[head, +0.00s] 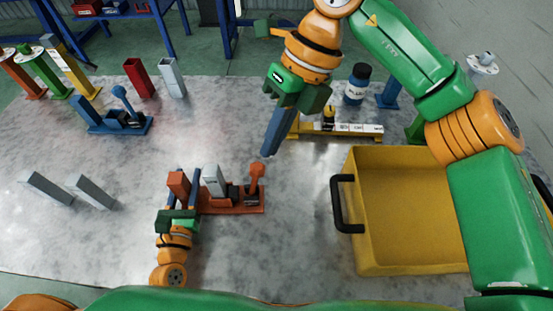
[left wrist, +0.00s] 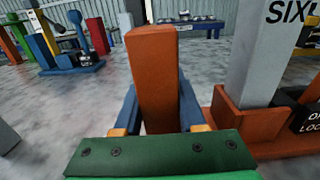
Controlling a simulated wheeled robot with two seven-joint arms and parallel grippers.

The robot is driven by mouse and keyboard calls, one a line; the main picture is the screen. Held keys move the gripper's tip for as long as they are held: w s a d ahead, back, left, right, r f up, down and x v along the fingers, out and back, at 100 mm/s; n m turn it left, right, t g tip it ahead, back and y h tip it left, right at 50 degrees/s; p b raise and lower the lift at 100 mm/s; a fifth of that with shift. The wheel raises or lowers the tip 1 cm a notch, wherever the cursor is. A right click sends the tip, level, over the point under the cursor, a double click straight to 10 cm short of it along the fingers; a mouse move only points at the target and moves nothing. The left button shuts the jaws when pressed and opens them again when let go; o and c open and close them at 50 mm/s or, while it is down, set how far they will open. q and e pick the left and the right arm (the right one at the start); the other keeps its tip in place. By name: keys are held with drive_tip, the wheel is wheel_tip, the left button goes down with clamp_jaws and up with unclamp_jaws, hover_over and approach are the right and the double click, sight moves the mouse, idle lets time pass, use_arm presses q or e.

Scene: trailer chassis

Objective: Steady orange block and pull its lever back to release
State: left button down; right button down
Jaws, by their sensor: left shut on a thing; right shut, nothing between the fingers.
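The orange block (head: 178,184) stands upright at the left end of a low orange base (head: 235,209). My left gripper (head: 183,176) is shut on it, with a blue finger on either side. The block fills the middle of the left wrist view (left wrist: 153,75). A grey block (head: 214,182) stands in the base; part of its lettering, "SIX", shows in the left wrist view. The orange lever (head: 257,172) stands upright at the base's right end. My right gripper (head: 268,154) is shut and empty, pointing down near the lever's upper right. Whether it touches the lever cannot be told.
A yellow crate (head: 355,215) with a black handle stands to the right. A blue lever base (head: 125,127) is at the back left and a yellow base (head: 350,136) at the back. The table in front of the crate is clear.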

use_arm(q)
drive_tip(key=shift+f, duration=0.1)
use_arm(e)
drive_tip(key=d+m+y, duration=0.3)
drive_tip(key=d+m, duration=0.2)
drive_tip(key=m, duration=0.3)
drive_tip(key=m+t+y, duration=0.1)
drive_tip(key=m+t, duration=0.2)
drive_tip(key=m, duration=0.7)
approach(255, 182)
wheel_tip(255, 182, down, 3)
drive_tip(key=s+a, duration=0.1)
drive_tip(key=s, duration=0.1)
drive_tip(key=shift+w+a+r+n, duration=0.15)
drive_tip(key=shift+w+a+n, duration=0.2)
drive_tip(key=shift+w, duration=0.1)
